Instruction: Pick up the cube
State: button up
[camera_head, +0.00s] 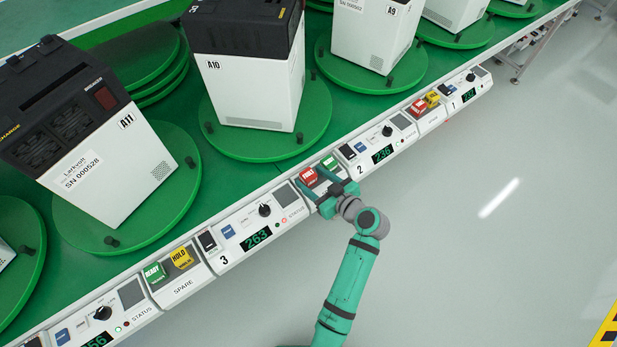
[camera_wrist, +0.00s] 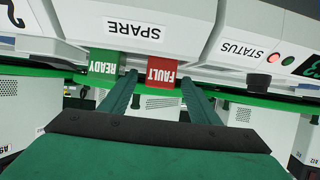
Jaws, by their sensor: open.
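A red cube marked FAULT (camera_head: 308,175) sits on a white SPARE panel on the line's front edge, with a green cube (camera_head: 330,162) close on its right. My gripper (camera_head: 322,182) is open at this panel. In the wrist view, the red FAULT cube (camera_wrist: 161,73) shows between the two fingers of my gripper (camera_wrist: 158,82). One finger lies between it and the green READY cube (camera_wrist: 103,67). I cannot tell whether either finger touches a cube. My fingers partly hide the panel in the head view.
Another SPARE panel holds a green READY cube (camera_head: 154,273) and a yellow HOLD cube (camera_head: 182,257). Red (camera_head: 419,107) and yellow (camera_head: 432,99) cubes sit farther right. Control panels with knobs and displays flank my gripper. White machines (camera_head: 255,95) stand behind on green turntables. The floor in front is clear.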

jog(key=x, duration=0.2)
jog(key=shift+w+a, duration=0.1)
jog(key=shift+w, duration=0.15)
jog(key=shift+a, duration=0.3)
jog(key=shift+d+f, duration=0.1)
jog(key=shift+d, duration=0.1)
jog(key=c, duration=1.2)
jog(key=shift+o, duration=0.2)
jog(key=shift+d, duration=0.2)
jog(key=shift+s, duration=0.1)
